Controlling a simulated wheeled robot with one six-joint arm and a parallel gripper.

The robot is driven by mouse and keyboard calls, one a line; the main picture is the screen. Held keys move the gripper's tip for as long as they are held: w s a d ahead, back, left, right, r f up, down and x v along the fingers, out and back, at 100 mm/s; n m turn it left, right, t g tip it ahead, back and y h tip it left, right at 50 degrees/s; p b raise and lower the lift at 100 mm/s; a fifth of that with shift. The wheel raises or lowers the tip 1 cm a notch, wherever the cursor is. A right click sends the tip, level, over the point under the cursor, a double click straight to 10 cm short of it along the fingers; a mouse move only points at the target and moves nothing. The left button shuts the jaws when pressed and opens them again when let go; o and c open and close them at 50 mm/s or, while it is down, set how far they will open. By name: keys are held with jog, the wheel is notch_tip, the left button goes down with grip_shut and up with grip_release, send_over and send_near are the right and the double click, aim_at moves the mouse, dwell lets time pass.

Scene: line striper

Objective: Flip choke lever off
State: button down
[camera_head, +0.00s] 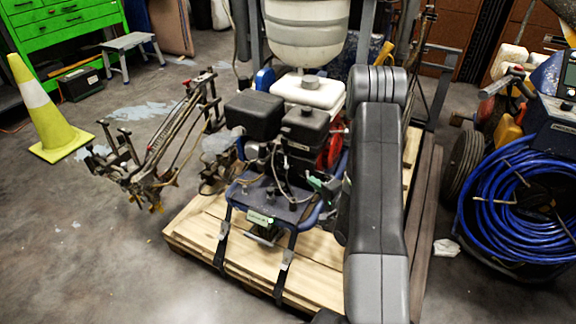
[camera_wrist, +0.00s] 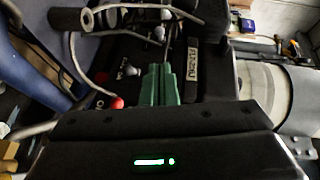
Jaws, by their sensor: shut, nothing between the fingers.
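The line striper's engine (camera_head: 300,135) stands on a wooden pallet. In the wrist view its dark control panel (camera_wrist: 110,85) carries a small grey-tipped lever (camera_wrist: 131,70), another grey knob (camera_wrist: 159,33) and a red knob (camera_wrist: 117,103). I cannot tell for sure which one is the choke lever. My gripper (camera_wrist: 160,70) has green fingers, shut together and empty, reaching over the panel. The grey-tipped lever is just left of the fingertips; contact cannot be told. In the head view my green fingers (camera_head: 320,186) show at the engine's right side, partly hidden by my arm.
A white tank (camera_head: 307,30) stands above the engine. Pale hoses (camera_wrist: 75,55) cross the panel's left side. A blue hose coil (camera_head: 520,205) lies to the right. A yellow cone (camera_head: 42,110) stands at left. Floor is clear at front left.

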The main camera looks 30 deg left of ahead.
dwell(0.3)
jog(key=b, duration=0.2)
send_near(286, 163)
jog(key=x, duration=0.5)
jog(key=shift+w+d+f, duration=0.2)
jog(key=shift+w+f, duration=0.05)
jog(key=shift+w, duration=0.05)
jog(key=shift+t, duration=0.3)
